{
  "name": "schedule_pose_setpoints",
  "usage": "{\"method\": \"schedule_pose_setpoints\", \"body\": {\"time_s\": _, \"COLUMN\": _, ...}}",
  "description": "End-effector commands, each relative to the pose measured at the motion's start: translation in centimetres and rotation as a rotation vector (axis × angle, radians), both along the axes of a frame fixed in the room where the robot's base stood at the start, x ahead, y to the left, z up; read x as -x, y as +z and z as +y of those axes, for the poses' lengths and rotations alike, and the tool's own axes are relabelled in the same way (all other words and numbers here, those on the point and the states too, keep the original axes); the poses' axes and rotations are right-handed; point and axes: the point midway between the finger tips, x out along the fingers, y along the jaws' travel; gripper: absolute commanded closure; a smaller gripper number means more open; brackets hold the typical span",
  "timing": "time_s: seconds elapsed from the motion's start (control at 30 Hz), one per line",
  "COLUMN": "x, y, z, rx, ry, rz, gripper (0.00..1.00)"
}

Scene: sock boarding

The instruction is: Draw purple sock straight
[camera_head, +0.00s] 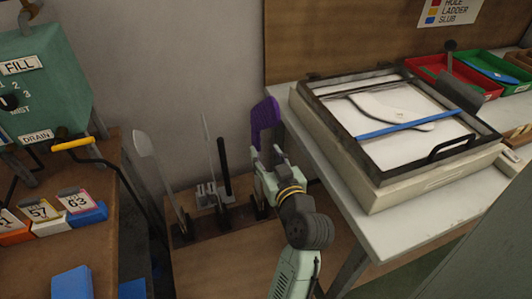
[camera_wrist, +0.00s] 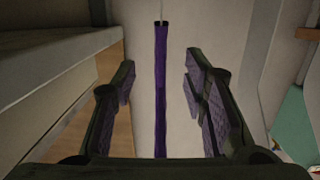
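The purple sock (camera_head: 266,118) stands upright above the low bench in the head view, its upper part bent toward the right. In the wrist view the sock (camera_wrist: 161,85) shows edge-on as a narrow purple strip with a dark band at its far end. My gripper (camera_head: 266,160) is at the sock's lower part in the head view. In the wrist view my gripper (camera_wrist: 158,88) is open, with one finger on each side of the sock and a clear gap on both sides. The sock's lower end is hidden behind my gripper in the head view.
Bare upright boards, including a pale one (camera_head: 146,148), stand on the low bench (camera_head: 215,258) to the left. A table with a framed press (camera_head: 362,165) stands close on the right. A green FILL/DRAIN machine (camera_head: 45,85) and numbered boxes (camera_head: 50,218) are at far left.

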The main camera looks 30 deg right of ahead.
Motion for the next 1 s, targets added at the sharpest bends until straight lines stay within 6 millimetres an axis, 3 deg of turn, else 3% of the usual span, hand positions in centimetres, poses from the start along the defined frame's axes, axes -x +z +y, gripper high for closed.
{"method": "schedule_pose_setpoints", "body": {"time_s": 0.6, "x": -6.0, "y": -0.7, "z": -1.4, "rx": 0.000, "ry": 0.003, "rz": -0.001, "gripper": 0.60}}
{"method": "schedule_pose_setpoints", "body": {"time_s": 1.0, "x": -7.7, "y": -0.9, "z": -1.9, "rx": 0.000, "ry": 0.001, "rz": 0.000, "gripper": 0.60}}
